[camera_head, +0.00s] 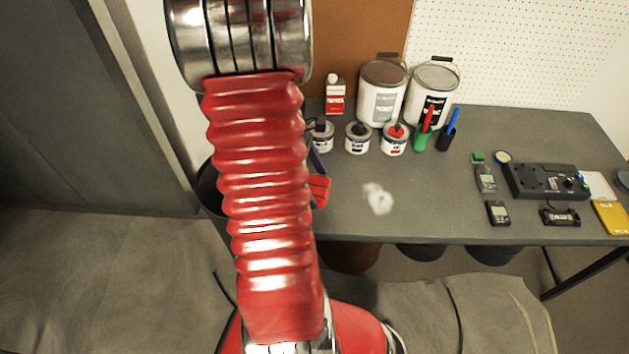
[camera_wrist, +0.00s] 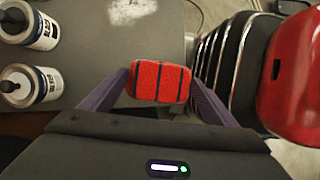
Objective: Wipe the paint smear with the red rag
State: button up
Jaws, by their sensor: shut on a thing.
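The white paint smear (camera_head: 378,198) is an irregular patch on the grey table, right of my arm in the head view. It also shows at the top of the wrist view (camera_wrist: 130,10). My gripper (camera_wrist: 160,84) is shut on the red rag (camera_wrist: 158,76), a red block with dark lines held between two purple fingers. In the head view the rag (camera_head: 320,189) shows to the left of the smear, and my arm hides most of the gripper. Rag and smear are apart; I cannot tell whether the rag touches the table.
Small paint cans (camera_head: 358,138) stand behind the smear, with large buckets (camera_head: 381,95) and a red-and-white bottle (camera_head: 335,97) farther back. Green and dark holders (camera_head: 420,141) stand right of the cans. Electronic devices (camera_head: 545,181) lie at the right. The table around the smear is clear.

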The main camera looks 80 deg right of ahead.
jog(key=shift+c, duration=1.4)
jog(key=w+a+r, duration=0.1)
jog(key=w+a, duration=0.2)
jog(key=w, duration=0.7)
jog(key=w+a+r, duration=0.1)
jog(key=w+a, duration=0.2)
jog(key=w, duration=0.7)
jog(key=w+a+r, duration=0.1)
jog(key=w+a, duration=0.2)
jog(key=w, duration=0.7)
jog(key=w+a+r, duration=0.1)
jog(key=w+a, duration=0.5)
jog(key=a, duration=0.4)
jog(key=w+a+r, duration=0.1)
jog(key=w+a, duration=0.4)
jog(key=a, duration=0.5)
jog(key=w+a, duration=0.6)
jog(key=a, duration=0.4)
jog(key=shift+w+a+r+m, duration=0.3)
jog(key=shift+a+r, duration=0.1)
